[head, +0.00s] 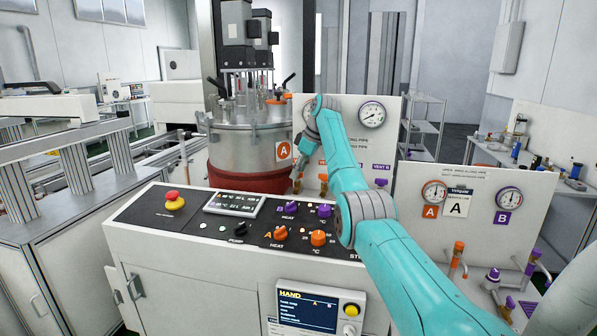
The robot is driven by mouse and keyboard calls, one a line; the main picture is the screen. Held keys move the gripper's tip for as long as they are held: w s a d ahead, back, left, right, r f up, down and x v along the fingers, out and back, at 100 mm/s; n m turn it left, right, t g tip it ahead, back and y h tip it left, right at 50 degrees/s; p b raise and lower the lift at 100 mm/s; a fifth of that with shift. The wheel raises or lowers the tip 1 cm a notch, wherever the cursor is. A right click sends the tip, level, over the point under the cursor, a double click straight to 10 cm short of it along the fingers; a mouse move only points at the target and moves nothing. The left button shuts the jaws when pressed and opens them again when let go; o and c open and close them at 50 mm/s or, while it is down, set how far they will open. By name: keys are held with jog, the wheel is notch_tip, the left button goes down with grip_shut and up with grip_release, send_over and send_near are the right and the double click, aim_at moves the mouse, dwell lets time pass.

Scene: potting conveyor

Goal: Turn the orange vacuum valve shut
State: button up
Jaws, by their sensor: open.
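Several orange parts are in the head view, and I cannot tell for certain which is the vacuum valve. A small orange valve (323,180) sits low on the white gauge panel (388,140) behind my arm, partly covered by it. Another valve with an orange handle (458,250) stands upright below the A gauge at the right. My teal arm reaches over the control console and bends down at the panel. My gripper (298,184) is small at the arm's end, between the tank and the panel, left of the small orange valve. It is open; contact cannot be made out.
The steel tank A (236,145) stands at centre behind the console (160,215), which carries a red emergency button (174,196) and orange and purple knobs. A purple valve (381,183) is right of my arm. A right-hand gauge panel (470,184) and conveyor frames flank the scene.

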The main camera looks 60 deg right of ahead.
jog(key=v, duration=1.2)
